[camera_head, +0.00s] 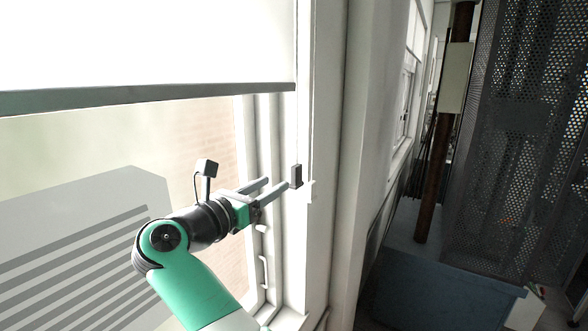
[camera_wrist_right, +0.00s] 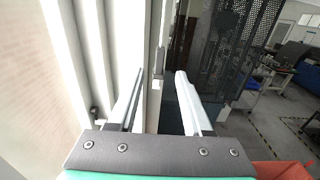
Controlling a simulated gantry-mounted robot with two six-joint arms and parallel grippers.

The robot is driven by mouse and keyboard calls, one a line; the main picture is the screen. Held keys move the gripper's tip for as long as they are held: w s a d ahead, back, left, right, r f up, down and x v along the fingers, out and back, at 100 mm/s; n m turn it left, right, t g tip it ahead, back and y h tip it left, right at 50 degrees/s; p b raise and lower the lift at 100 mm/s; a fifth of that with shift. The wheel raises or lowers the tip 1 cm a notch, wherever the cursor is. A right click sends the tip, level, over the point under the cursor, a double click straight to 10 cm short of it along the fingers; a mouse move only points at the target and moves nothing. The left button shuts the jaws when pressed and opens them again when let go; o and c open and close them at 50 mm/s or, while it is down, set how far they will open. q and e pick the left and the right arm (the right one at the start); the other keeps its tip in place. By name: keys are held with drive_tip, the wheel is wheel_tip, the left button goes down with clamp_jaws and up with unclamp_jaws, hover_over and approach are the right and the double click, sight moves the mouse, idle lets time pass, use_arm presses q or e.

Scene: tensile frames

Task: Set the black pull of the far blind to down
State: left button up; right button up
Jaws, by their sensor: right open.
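The black pull (camera_head: 296,176) is a small dark block at the window frame's right edge, on a thin cord running up past the end of the blind (camera_head: 150,40). This white blind has a dark bottom bar (camera_head: 150,97) and covers the upper window. My right gripper (camera_head: 279,183) is open, its two fingers reaching toward the pull. In the right wrist view, the pull (camera_wrist_right: 158,62) shows between the fingertips (camera_wrist_right: 160,74), seemingly just ahead of them; I cannot tell whether they touch it. My left gripper is not in view.
A white window post (camera_head: 328,120) stands right behind the pull. Another window (camera_head: 408,80) lies farther along the wall. At the right are a perforated dark panel (camera_head: 520,130), a brown pipe (camera_head: 433,170) and a blue bin (camera_head: 450,290). A grey striped panel (camera_head: 80,240) shows at left.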

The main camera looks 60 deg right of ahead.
sight(293, 171)
drive_tip(key=d+p, duration=0.1)
drive_tip(key=d, duration=0.2)
drive_tip(key=d+p, duration=0.1)
drive_tip(key=d, duration=0.2)
drive_tip(key=d+p, duration=0.1)
drive_tip(key=d, duration=0.3)
drive_tip(key=shift+s+r, duration=0.15)
drive_tip(key=shift+s, duration=0.2)
drive_tip(key=shift+d, duration=0.5)
clamp_jaws()
